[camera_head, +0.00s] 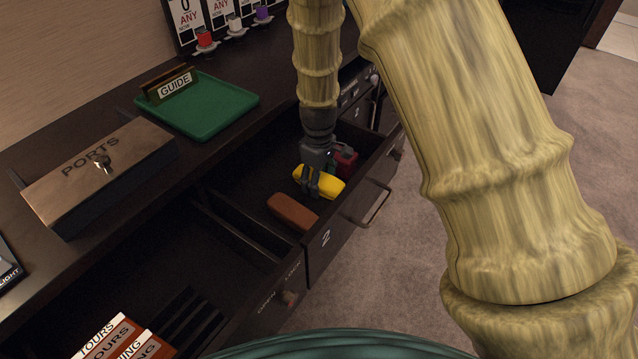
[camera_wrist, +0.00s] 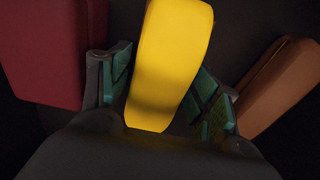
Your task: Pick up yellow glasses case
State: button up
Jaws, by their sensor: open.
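The yellow glasses case (camera_head: 325,186) lies in the open drawer marked 2. My gripper (camera_head: 313,188) reaches down into the drawer over the case and hides part of it. In the wrist view the yellow case (camera_wrist: 168,62) lies between my two fingers (camera_wrist: 165,95), which are open with one finger on each side of it. A dark gap shows beside the case near the right finger. I cannot tell whether the left finger touches it.
A brown case (camera_head: 293,209) lies in the same drawer, close to the right finger in the wrist view. A red case (camera_head: 345,160) lies on the other side. The drawer's front wall (camera_head: 345,222) is close. A green tray (camera_head: 205,108) sits on the counter.

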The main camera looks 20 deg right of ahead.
jog(key=c, duration=0.9)
jog(key=shift+o, duration=0.2)
